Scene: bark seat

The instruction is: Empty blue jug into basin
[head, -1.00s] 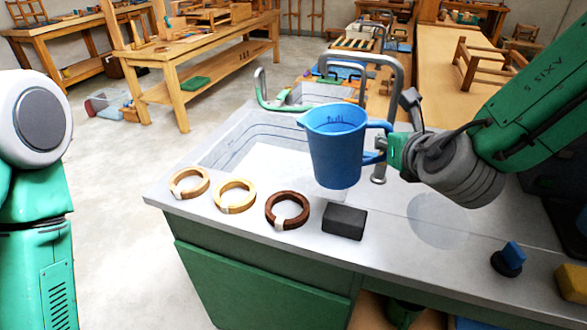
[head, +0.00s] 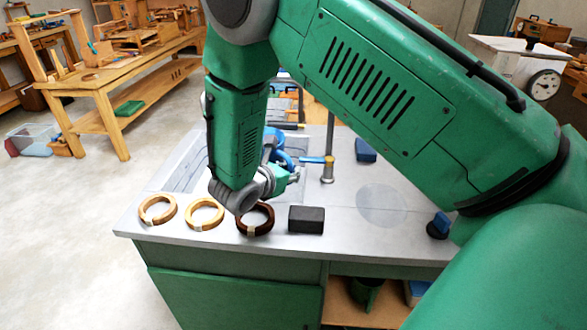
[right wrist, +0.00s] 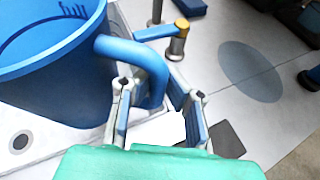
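The blue jug (right wrist: 50,70) fills the left of the right wrist view. It looks roughly upright over the basin floor (right wrist: 40,158), beside the drain hole. I cannot tell whether it rests there. In the head view my right arm hides most of the jug (head: 272,137). My right gripper (right wrist: 152,100) has its fingers apart on either side of the jug handle (right wrist: 140,55), with a gap to the right finger. The right gripper also shows in the head view (head: 293,178). The basin (head: 183,170) is partly hidden behind my arm. My left gripper is out of view.
Along the counter's front lie two light rings (head: 158,210) (head: 205,214), a dark brown ring (head: 257,218) and a black block (head: 306,219). A tap post with a blue lever (head: 328,165) stands right of the jug.

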